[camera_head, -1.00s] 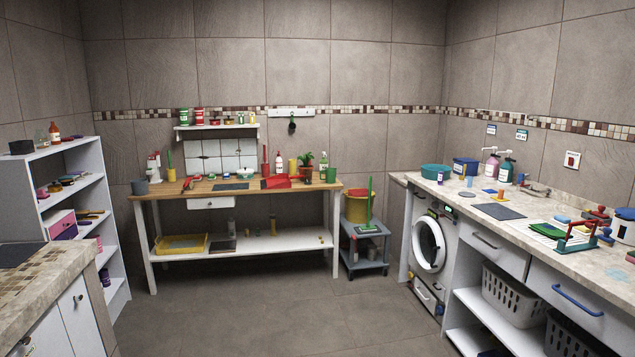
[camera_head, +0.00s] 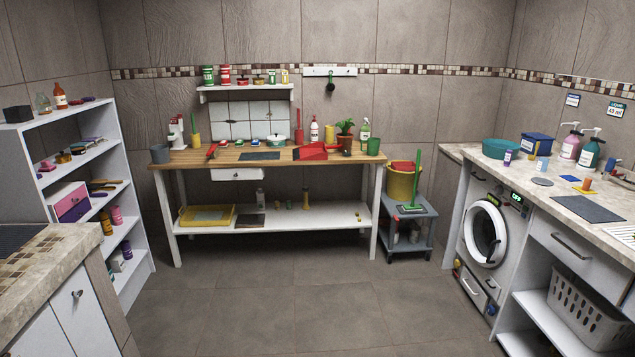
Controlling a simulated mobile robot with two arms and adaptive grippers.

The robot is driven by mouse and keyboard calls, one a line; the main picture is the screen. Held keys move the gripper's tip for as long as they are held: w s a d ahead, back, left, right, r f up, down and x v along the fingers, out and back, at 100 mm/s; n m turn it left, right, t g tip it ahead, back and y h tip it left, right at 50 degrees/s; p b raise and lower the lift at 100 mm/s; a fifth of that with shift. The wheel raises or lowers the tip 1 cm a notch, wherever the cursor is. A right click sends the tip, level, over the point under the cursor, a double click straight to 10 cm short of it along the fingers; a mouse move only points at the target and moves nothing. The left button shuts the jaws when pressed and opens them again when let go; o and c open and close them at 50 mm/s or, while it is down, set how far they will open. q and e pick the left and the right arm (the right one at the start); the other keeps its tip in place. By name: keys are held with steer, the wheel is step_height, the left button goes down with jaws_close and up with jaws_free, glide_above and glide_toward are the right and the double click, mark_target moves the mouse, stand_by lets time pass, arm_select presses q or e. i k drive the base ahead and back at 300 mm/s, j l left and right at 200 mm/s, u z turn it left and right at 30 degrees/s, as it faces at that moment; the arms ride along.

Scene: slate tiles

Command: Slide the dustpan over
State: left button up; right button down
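A red dustpan (camera_head: 311,151) lies on the wooden top of the workbench (camera_head: 225,161) against the far wall, right of the middle. Its pan is wide and flat, and its near edge is close to the front of the bench top. A second red item (camera_head: 212,151) lies further left on the bench; I cannot tell what it is. Neither of my grippers shows in the head view.
A grey cart (camera_head: 408,211) with a yellow bucket (camera_head: 403,184) stands right of the bench. The tiled floor (camera_head: 290,310) in front is clear.

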mark_target(318, 151)
steer(key=i, duration=4.1)
